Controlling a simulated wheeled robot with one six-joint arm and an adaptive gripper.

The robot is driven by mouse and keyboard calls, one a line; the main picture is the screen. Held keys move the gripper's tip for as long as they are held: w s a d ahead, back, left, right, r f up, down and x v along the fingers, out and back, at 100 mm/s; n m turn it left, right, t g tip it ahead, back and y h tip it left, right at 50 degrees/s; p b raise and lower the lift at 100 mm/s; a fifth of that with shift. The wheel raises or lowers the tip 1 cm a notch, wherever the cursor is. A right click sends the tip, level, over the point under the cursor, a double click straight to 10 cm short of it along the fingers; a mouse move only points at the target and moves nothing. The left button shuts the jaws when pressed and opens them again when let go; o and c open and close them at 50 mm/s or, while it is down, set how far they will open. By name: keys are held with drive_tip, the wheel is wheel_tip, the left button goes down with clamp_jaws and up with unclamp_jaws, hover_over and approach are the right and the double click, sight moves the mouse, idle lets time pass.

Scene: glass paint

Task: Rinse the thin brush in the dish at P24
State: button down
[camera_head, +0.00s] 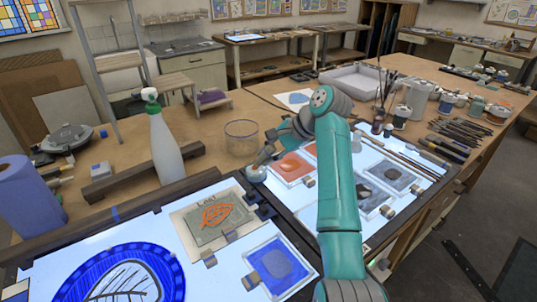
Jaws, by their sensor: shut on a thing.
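My gripper (266,153) hangs at the end of my teal arm, in the middle of the view, pointing down and left. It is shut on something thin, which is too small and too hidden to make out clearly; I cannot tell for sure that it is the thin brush. A small pale round dish (256,174) sits just below the fingertips, at the edge of the lit panel. I cannot tell whether the held thing touches it. No P24 mark is readable.
A clear glass jar (241,138) stands just left of my gripper. A spray bottle (165,142) stands further left. Brushes in a pot (379,118) and several jars crowd the right.

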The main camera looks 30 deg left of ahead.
drive_tip(key=shift+s, duration=0.15)
drive_tip(key=shift+s+a, duration=0.15)
drive_tip(key=shift+s, duration=0.05)
drive_tip(key=shift+w+d, duration=0.25)
drive_tip(key=shift+w, duration=0.4)
drive_tip(key=shift+s, duration=0.15)
drive_tip(key=shift+s+a, duration=0.25)
drive_tip(key=shift+s, duration=0.25)
idle(0.8)
drive_tip(key=shift+w, duration=0.1)
idle(0.8)
